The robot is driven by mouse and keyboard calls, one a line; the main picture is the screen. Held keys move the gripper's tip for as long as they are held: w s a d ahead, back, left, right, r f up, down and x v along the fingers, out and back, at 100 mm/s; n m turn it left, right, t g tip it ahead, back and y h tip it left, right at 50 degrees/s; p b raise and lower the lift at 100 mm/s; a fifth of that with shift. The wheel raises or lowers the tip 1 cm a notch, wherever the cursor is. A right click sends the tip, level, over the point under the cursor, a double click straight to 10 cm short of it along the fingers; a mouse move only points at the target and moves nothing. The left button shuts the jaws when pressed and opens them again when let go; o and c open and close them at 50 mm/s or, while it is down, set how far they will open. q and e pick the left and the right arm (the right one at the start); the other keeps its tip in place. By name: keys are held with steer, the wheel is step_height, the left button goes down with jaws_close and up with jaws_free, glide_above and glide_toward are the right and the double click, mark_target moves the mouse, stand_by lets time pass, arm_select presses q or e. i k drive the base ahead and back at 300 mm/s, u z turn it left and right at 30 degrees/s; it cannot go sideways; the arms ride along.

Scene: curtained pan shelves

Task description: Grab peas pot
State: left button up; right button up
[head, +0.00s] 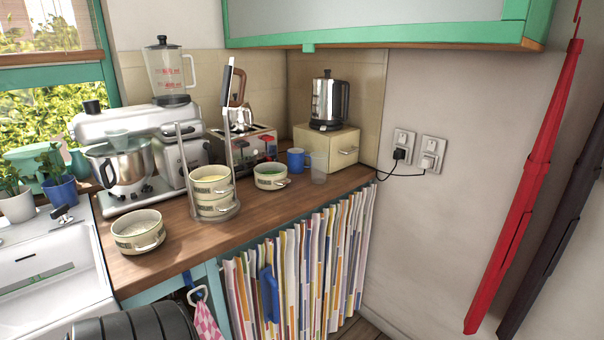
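A small cream pot with green contents, which look like peas (270,177), stands upright on the wooden counter, right of the wire rack. Its handle points to the right. A similar pot with pale contents (138,232) stands at the counter's front left. More cream pots (213,206) are stacked in the wire rack, the top one with yellow contents. Neither of my grippers is in view.
A blue mug (296,160) and a clear glass (319,168) stand just behind and right of the green-filled pot. A toaster (258,148) and a stand mixer (125,165) are behind. The wooden counter (185,245) is bare in front. A striped curtain (320,260) hangs below.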

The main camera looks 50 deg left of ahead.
mark_target(269, 176)
steer(key=u, duration=0.5)
steer(key=i, duration=1.45)
steer(key=u, duration=0.75)
